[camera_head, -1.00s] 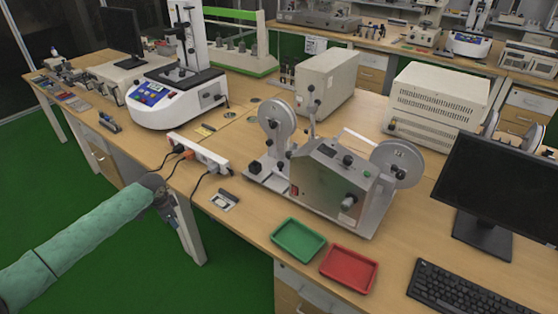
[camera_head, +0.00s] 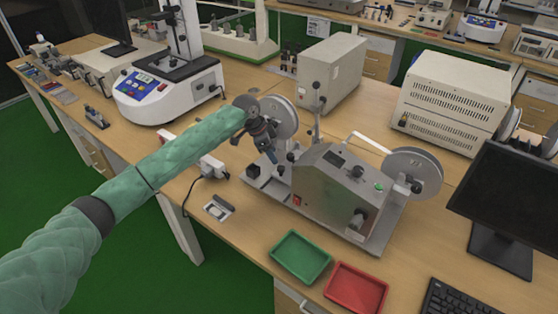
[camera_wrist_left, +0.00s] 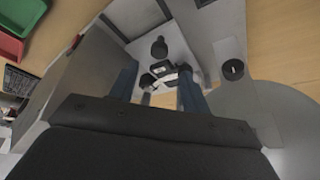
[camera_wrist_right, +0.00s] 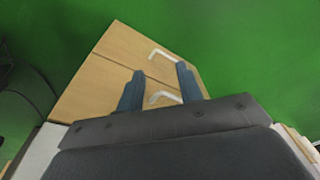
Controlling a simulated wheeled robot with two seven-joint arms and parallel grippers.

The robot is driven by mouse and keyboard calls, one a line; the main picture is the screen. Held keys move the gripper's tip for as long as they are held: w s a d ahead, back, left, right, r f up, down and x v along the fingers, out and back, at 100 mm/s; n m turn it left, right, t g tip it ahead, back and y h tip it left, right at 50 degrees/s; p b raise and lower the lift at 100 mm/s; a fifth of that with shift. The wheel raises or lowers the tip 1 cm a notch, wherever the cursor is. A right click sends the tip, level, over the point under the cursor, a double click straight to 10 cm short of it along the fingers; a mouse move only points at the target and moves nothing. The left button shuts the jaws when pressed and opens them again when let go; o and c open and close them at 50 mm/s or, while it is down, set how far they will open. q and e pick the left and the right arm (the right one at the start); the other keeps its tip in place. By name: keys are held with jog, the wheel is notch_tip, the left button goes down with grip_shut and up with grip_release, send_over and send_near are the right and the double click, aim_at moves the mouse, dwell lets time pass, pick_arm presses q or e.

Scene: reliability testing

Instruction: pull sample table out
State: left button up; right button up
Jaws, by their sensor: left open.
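My left gripper (camera_head: 270,152) hangs over the left end of the grey reel machine (camera_head: 336,190), in front of its left reel. In the left wrist view the fingers of this gripper (camera_wrist_left: 158,76) are apart. A small dark clamp-like part (camera_wrist_left: 163,68) with a pale strip shows between them, and a black knob (camera_wrist_left: 158,47) lies just beyond. I see no grip on either. These parts sit on a light grey plate, which may be the sample table; I cannot tell for sure. My right gripper (camera_wrist_right: 160,72) is open and empty, seen against a wooden drawer cabinet.
A green tray (camera_head: 300,256) and a red tray (camera_head: 356,288) lie in front of the machine. A grey box instrument (camera_head: 330,72) stands behind, and a monitor (camera_head: 510,205) and keyboard are at the right.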

aim_at(281, 167)
pick_arm(q)
jog(key=p+x, duration=0.2)
jog(key=x, duration=0.3)
jog(key=shift+d+f, duration=0.1)
jog(key=shift+f, duration=0.15)
jog(key=shift+d+f, duration=0.25)
jog(key=shift+f, duration=0.4)
pick_arm(e)
notch_tip(281, 167, down, 8)
jog(key=s+d, duration=0.1)
jog(key=s, duration=0.1)
jog(key=shift+s+d+r, duration=0.2)
jog(key=shift+r, duration=0.05)
pick_arm(q)
grip_shut()
pick_arm(e)
jog(key=shift+w+r, duration=0.1)
